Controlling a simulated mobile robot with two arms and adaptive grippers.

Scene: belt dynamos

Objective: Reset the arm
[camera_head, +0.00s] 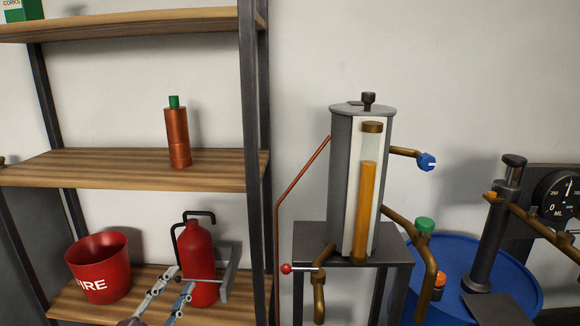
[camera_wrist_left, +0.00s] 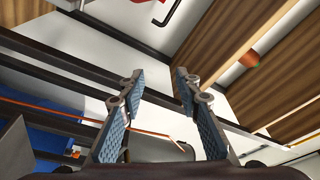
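My left gripper (camera_head: 184,277) reaches up from the bottom edge of the head view, in front of the lower shelf. Its two fingers are apart. In the left wrist view the gripper (camera_wrist_left: 160,84) is open, with nothing between the fingers. In the head view it overlaps the lower left side of the red fire extinguisher (camera_head: 201,254); I cannot tell whether they touch. My right gripper is not in view.
A shelf unit (camera_head: 120,166) holds a copper bottle (camera_head: 177,136) and a red fire bucket (camera_head: 99,267). To the right, a grey cylinder (camera_head: 345,150) with an amber sight tube stands on a grey stand (camera_head: 310,238). A blue drum (camera_head: 455,255) and gauge (camera_head: 562,198) are farther right.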

